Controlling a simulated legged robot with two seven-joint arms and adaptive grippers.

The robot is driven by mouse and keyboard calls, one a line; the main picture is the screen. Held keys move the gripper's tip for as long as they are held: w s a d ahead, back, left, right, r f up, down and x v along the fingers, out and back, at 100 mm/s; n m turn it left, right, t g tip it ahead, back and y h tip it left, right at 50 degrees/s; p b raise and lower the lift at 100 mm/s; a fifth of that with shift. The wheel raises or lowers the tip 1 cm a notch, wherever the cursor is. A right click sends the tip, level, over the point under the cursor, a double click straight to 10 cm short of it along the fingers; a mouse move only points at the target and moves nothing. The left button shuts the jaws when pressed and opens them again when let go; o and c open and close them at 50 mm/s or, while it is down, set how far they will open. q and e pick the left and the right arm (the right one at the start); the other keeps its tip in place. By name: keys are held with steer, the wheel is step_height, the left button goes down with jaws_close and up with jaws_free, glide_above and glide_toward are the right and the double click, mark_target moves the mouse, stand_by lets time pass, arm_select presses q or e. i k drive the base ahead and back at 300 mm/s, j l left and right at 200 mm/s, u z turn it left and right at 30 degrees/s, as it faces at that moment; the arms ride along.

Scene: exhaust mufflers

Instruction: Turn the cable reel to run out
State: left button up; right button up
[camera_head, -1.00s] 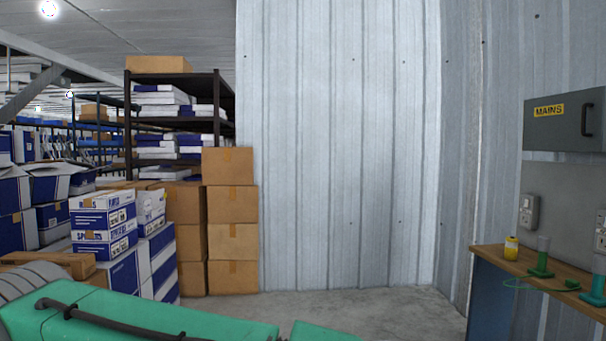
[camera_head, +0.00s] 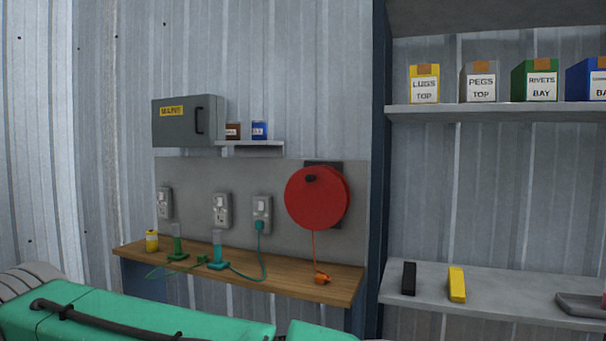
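The red cable reel (camera_head: 317,199) is a round drum fixed to the grey wall panel, right of the sockets. A dark knob (camera_head: 310,178) sits on its face near the top. An orange cable (camera_head: 314,252) hangs from the reel's lower edge, and its orange plug end (camera_head: 322,279) rests on the wooden bench. Neither of my grippers shows in the view.
The wooden bench (camera_head: 335,283) runs below the reel and carries green and teal items and a yellow bottle (camera_head: 152,240). A grey MAINS box (camera_head: 185,121) hangs above. A shelf unit (camera_head: 480,289) with a dark upright (camera_head: 377,200) stands close on the right.

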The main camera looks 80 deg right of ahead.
mark_target(316, 198)
steer(key=z, duration=2.7)
